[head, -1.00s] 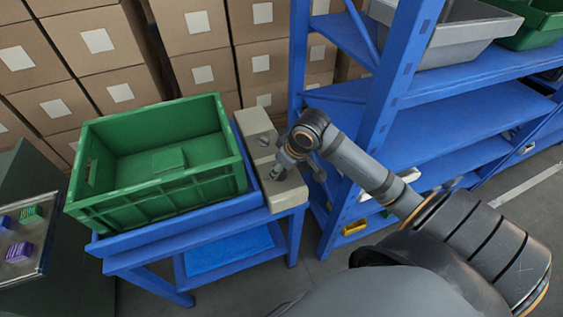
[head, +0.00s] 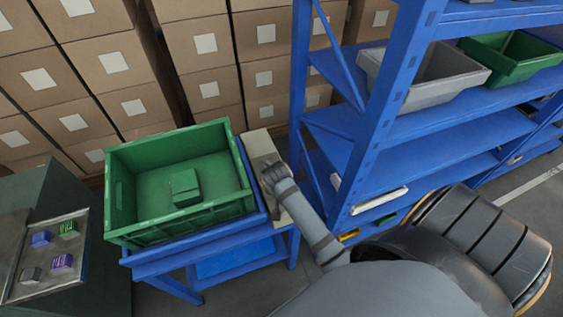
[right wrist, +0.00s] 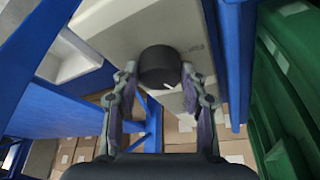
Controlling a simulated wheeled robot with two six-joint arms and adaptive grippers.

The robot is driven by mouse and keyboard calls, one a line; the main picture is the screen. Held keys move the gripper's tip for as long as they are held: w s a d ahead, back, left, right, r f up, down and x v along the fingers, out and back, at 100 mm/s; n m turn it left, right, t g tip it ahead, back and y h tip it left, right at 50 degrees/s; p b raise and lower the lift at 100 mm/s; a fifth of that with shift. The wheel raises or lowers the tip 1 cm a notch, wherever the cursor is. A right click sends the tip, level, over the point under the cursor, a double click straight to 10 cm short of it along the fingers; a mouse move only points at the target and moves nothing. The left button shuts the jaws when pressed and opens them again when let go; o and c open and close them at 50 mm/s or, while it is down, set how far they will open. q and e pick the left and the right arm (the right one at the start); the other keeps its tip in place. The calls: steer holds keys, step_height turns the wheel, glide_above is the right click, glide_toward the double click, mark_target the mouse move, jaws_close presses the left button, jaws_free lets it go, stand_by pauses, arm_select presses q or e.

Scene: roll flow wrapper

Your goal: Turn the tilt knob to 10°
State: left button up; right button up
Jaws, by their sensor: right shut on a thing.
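The tilt knob (right wrist: 158,67) is a dark round knob with a white pointer mark at its lower right edge. It sits on a beige control panel (right wrist: 125,25), which also shows in the head view (head: 258,144) beside the green crate. My right gripper (right wrist: 160,80) is shut on the knob, with one finger on each side. In the head view my right gripper (head: 276,178) is over the panel and hides the knob. No angle marks are readable. My left gripper is not in view.
A green crate (head: 218,214) with a green block (head: 185,188) inside rests on a blue stand (head: 205,258) left of the panel. A blue shelf rack (head: 430,150) with grey and green bins stands close on the right. Stacked cartons (head: 110,60) fill the back.

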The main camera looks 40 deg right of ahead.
steer(key=shift+m+g+h+p, duration=0.5)
steer(key=shift+m+p, duration=0.95)
steer(key=shift+m, duration=0.25)
steer(key=o, duration=1.2)
steer(key=shift+c, duration=0.2)
steer(key=shift+r, duration=0.1)
steer(key=v, duration=0.7)
steer(key=shift+a+r, duration=0.1)
